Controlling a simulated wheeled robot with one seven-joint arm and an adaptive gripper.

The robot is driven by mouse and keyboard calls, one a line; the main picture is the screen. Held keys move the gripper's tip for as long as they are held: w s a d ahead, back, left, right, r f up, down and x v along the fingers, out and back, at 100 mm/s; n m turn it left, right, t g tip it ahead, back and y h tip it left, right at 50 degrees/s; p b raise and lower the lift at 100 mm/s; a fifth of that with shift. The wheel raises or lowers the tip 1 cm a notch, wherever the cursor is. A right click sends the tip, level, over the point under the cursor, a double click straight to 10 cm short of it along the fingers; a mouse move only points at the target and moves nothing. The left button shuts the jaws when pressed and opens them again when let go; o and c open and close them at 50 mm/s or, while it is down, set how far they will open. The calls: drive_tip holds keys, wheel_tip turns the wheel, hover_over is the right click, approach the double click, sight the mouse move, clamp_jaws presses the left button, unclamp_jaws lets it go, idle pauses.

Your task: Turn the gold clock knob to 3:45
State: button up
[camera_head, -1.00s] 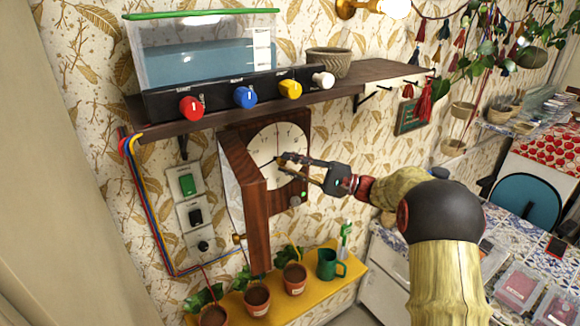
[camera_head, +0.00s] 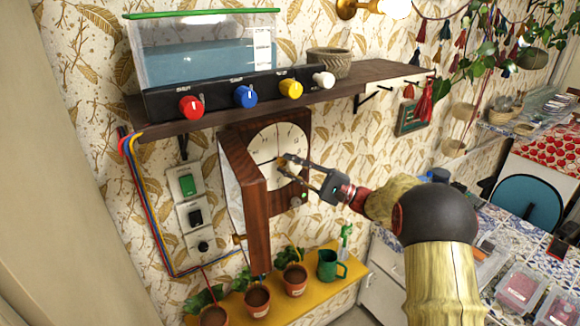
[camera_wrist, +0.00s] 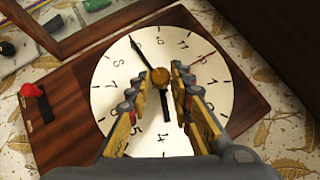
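The clock's white dial (camera_head: 265,145) sits in an open wooden case on the wall; the dial also shows in the wrist view (camera_wrist: 105,100). The gold knob (camera_wrist: 160,77) is at its centre. The long black hand (camera_wrist: 139,50) points at a numeral that looks like 9. The short black hand (camera_wrist: 165,108) points close to the 4. A thin red hand (camera_wrist: 196,60) points to the upper right. My gripper (camera_wrist: 160,74) is open, its fingertips on either side of the knob with small gaps showing. In the head view my gripper (camera_head: 287,168) is at the dial's middle.
The case's open wooden door (camera_head: 257,225) stands left of my gripper. A shelf (camera_head: 370,77) with a water tank (camera_head: 205,60) and coloured knobs is above. Potted plants and a green jug (camera_head: 330,264) stand on a yellow shelf below. A red lever (camera_wrist: 31,90) is on the case.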

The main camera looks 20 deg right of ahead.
drive_tip(key=o, duration=0.4)
drive_tip(key=shift+c, duration=0.2)
drive_tip(key=v, duration=1.2)
